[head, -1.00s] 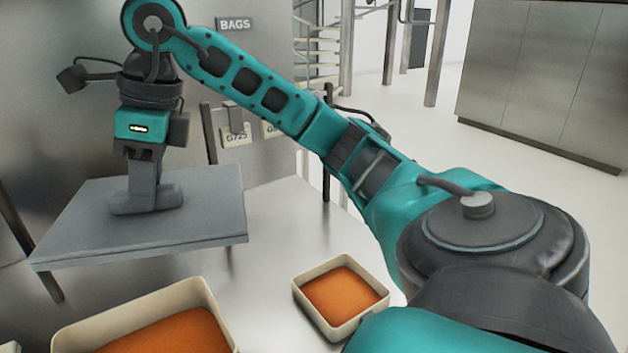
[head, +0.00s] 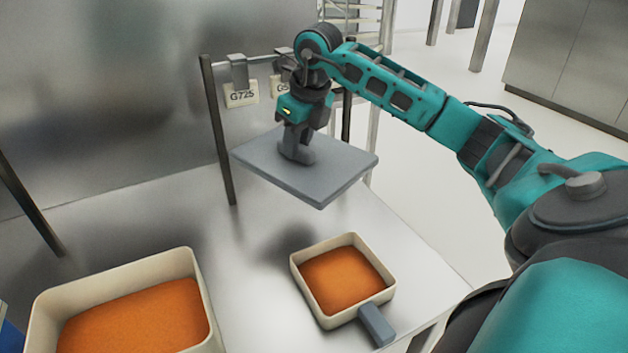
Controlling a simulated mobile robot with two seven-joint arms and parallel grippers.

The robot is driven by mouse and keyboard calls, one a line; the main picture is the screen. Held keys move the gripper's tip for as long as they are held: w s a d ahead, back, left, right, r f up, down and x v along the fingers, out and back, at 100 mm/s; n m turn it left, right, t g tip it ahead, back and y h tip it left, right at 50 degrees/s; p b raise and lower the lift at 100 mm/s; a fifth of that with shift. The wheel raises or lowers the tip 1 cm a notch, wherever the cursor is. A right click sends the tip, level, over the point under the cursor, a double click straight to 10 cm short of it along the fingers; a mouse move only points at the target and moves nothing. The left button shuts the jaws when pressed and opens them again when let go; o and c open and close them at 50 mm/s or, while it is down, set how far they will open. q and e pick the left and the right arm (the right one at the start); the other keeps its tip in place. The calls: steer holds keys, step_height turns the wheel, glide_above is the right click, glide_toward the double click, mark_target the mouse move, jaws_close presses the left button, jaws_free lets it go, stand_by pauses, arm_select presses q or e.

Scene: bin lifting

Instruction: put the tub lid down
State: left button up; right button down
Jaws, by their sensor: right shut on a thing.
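The tub lid (head: 335,172) is a flat grey square plate with a raised handle in its middle. It is in the air above the back right of the steel table, tilted a little in the picture. My right gripper (head: 298,143) is shut on the lid's handle from above. The fingertips are partly hidden by the handle. A large cream tub (head: 206,300) with orange contents stands open at the front left. My left gripper is not in view.
A small square cream scoop (head: 322,318) with orange contents and a grey handle stands on the steel table (head: 250,285). A rail with hanging tags (head: 241,95) and posts runs along the back. The table's left middle is clear.

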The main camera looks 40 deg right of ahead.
step_height(320, 180, down, 9)
stand_by(0.4)
steer(key=shift+f, duration=0.1)
steer(key=shift+f+b, duration=0.6)
steer(key=shift+b, duration=0.1)
steer(key=c, duration=0.9)
jaws_free()
